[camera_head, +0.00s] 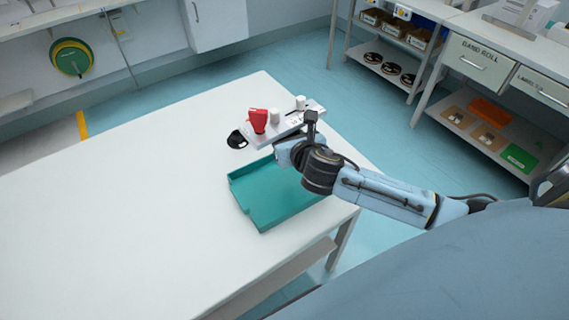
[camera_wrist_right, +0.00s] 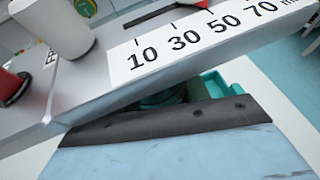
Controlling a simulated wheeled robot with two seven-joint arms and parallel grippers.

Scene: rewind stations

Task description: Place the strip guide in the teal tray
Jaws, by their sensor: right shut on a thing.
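The strip guide (camera_head: 285,126) is a pale grey plate with a red upright piece and two white posts on top. In the right wrist view it is close up (camera_wrist_right: 200,50), tilted across the picture, with a scale marked 10, 30, 50, 70. The teal tray (camera_head: 262,205) lies on the white table, open, its bottom bare where I see it; my arm covers its right part. My right gripper (camera_head: 284,147) is at the guide's near side, by the tray's back edge, shut on the guide. Its fingertips are mostly hidden. My left gripper is out of view.
A small black object (camera_head: 237,139) lies on the white table (camera_head: 130,200) left of the guide. The table's left and front are clear. A drawer bench (camera_head: 500,70) and a shelf rack (camera_head: 385,70) stand beyond the table at right.

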